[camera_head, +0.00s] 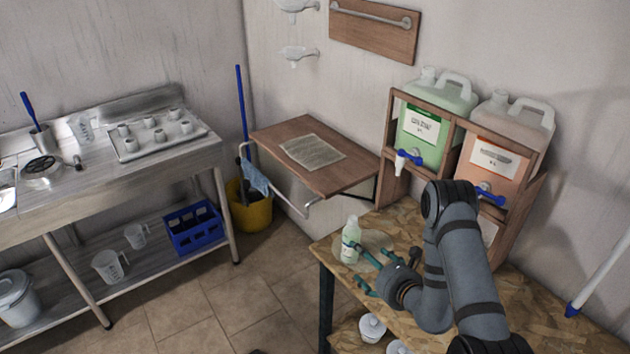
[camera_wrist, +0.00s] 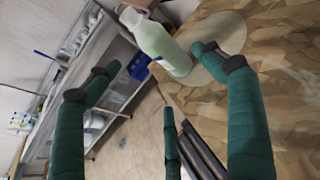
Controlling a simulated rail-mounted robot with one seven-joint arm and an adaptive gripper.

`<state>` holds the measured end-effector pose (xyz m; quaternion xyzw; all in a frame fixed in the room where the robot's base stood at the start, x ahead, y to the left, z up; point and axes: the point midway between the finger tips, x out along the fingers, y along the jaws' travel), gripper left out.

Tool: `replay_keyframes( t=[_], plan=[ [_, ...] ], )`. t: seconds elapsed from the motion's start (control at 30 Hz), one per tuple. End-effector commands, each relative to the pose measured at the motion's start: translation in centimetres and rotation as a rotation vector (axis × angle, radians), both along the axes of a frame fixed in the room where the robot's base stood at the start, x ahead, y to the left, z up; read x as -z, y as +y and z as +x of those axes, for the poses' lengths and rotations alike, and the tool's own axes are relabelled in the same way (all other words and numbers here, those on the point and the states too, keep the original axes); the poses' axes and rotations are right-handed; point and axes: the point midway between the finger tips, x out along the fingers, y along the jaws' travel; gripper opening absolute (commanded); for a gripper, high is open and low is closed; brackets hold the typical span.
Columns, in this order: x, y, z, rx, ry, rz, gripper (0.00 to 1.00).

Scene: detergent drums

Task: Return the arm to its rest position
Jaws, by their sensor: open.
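My arm (camera_head: 460,260) reaches over the wood-chip-board table in the head view, its grey links bent down toward the front left. My gripper (camera_head: 362,264) has dark green fingers, spread open and empty near the table's left edge. A small pale green bottle (camera_head: 350,241) with a label stands upright on a pale round patch (camera_head: 377,240) just beyond the fingers. In the wrist view the bottle (camera_wrist: 158,42) is beyond the spread fingertips (camera_wrist: 155,72); I cannot tell whether a finger touches it.
A wooden rack holds a green drum (camera_head: 432,115) and an orange drum (camera_head: 500,150) with blue-handled taps behind my arm. A wooden wall shelf (camera_head: 345,178) is behind the bottle. White-lidded containers (camera_head: 372,327) sit below. A steel bench (camera_head: 120,180) is left, across open floor (camera_head: 220,300).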

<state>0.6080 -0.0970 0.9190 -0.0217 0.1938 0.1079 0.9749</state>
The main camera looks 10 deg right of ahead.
Motion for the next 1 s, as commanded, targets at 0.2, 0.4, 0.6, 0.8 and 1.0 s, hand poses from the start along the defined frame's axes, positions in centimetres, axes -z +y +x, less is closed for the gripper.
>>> replay_keyframes(
  t=[0.2,0.4,0.6,0.8,1.0],
  plan=[
    [0.0,0.0,0.0,0.0,0.0,0.0,0.82],
    [0.5,0.3,1.2,-0.002,-0.002,-0.001,0.82],
    [1.8,1.1,4.5,-0.003,-0.005,-0.002,0.82],
    [3.3,1.8,8.0,-0.002,-0.003,-0.002,0.82],
    [4.4,2.3,10.4,0.001,-0.002,0.0,0.82]
  ],
)
